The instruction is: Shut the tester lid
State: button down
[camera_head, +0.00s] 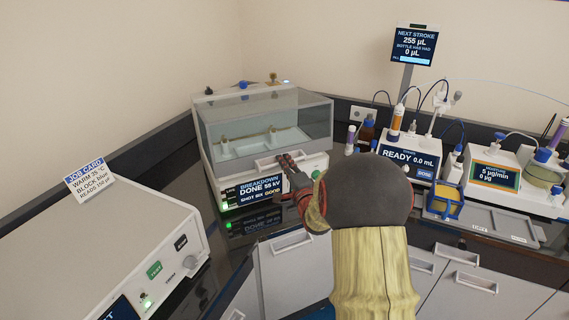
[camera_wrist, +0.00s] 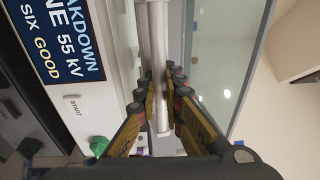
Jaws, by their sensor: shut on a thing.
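The breakdown tester (camera_head: 313,163) stands in the corner of the bench, its screen (camera_head: 256,190) reading "BREAKDOWN DONE 55 kV, SHOT SIX GOOD". Its clear lid (camera_head: 305,122) lies over the test chamber, with its front edge down close to the white body. I cannot tell whether a small gap remains. My gripper (camera_head: 287,160) is at the lid's front edge. In the wrist view my gripper (camera_wrist: 163,80) has its fingers on both sides of the pale handle bar (camera_wrist: 158,35) and is shut on it. The fingers hide part of the bar.
A white instrument (camera_head: 120,235) with a job card (camera_head: 90,175) stands at front left. At right are a titrator (camera_head: 409,158), a pump (camera_head: 493,175) and a grey tray (camera_head: 485,222). A green knob (camera_wrist: 99,146) and START button (camera_wrist: 76,105) sit beside the handle.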

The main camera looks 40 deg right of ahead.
jog(key=f, duration=0.1)
jog(key=w+f+b, duration=0.1)
jog(key=f+b, duration=0.1)
jog(key=f, duration=0.1)
jog(key=shift+w+d+f, duration=0.1)
jog(key=shift+w+d, duration=0.05)
jog(key=shift+d, duration=0.1)
jog(key=c, duration=1.9)
grip_release()
jog(key=v, duration=1.2)
